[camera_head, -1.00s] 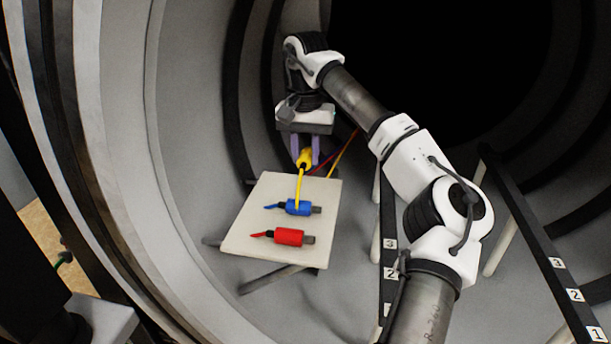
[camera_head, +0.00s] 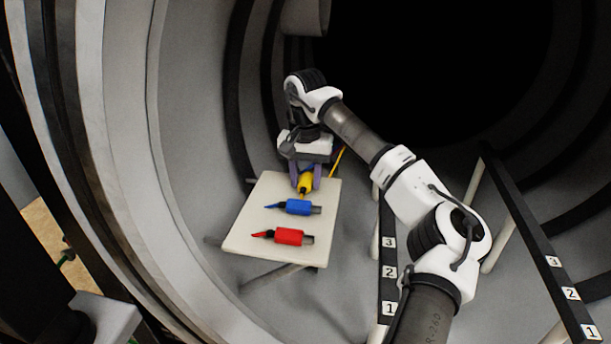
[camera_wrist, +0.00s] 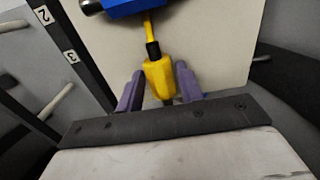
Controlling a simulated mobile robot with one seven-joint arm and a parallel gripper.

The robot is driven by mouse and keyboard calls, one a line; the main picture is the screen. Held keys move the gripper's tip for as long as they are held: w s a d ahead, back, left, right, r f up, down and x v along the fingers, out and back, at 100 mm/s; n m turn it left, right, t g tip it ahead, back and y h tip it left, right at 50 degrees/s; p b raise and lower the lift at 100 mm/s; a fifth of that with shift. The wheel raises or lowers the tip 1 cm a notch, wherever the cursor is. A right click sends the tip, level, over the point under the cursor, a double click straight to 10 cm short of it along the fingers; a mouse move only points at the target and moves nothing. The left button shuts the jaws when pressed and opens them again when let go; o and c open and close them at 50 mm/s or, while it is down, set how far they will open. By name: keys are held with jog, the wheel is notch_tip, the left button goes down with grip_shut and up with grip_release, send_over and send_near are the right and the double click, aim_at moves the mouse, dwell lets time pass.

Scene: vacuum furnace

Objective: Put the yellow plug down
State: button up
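The yellow plug (camera_head: 305,184) is between the two purple fingers of my gripper (camera_head: 306,177), at the far end of a pale board (camera_head: 251,233). In the wrist view the fingers (camera_wrist: 160,80) press against both sides of the yellow plug (camera_wrist: 159,76), so my gripper is shut on it. Its yellow cable runs toward the blue plug (camera_head: 298,207). The plug is low over the board; I cannot tell whether it touches it. The blue plug lies on the board, and its blue body also shows at the top of the wrist view (camera_wrist: 138,7).
A red plug (camera_head: 289,237) lies on the board's near part. Dark rails with number labels (camera_head: 388,272) stand right of the board. The curved grey furnace wall (camera_head: 190,120) is close on the left. The board's left half is mostly clear.

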aim_at(305, 178)
jog(key=shift+o, duration=1)
notch_tip(305, 178, up, 12)
jog(key=b, duration=0.2)
jog(key=shift+r, duration=0.15)
